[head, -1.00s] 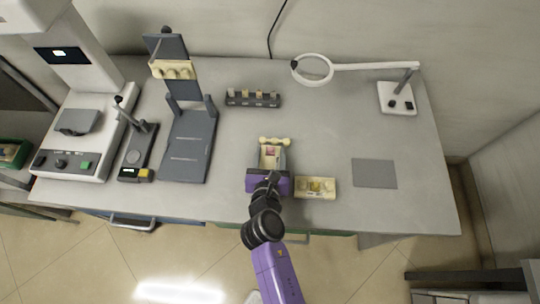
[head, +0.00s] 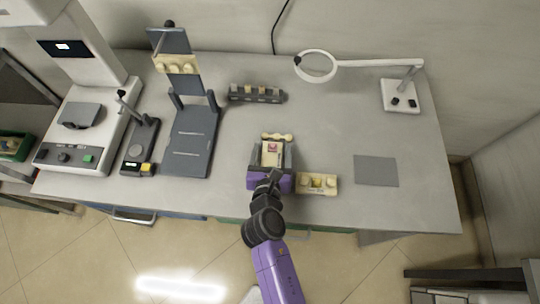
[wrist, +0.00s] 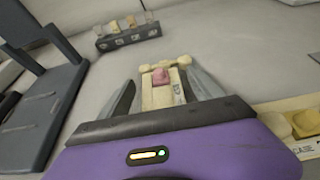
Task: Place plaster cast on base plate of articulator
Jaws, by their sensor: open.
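A cream plaster cast (head: 274,154) with a pink patch lies near the front of the bench; it also shows in the wrist view (wrist: 161,91). My gripper (head: 273,148) is open, its grey fingers along the left and right of this cast. In the wrist view both fingers (wrist: 158,84) appear apart from it. The articulator is dark grey, left of centre, with a flat base plate (head: 190,145) bare on top. Its raised upper part (head: 170,44) carries a cream cast (head: 177,65).
Another cream block (head: 317,184) with raised lumps lies just right of my gripper. A small rack (head: 257,94) stands behind. A device with a lever (head: 139,147) stands left of the articulator. A grey mat (head: 376,171) and magnifier lamp (head: 400,96) are at right.

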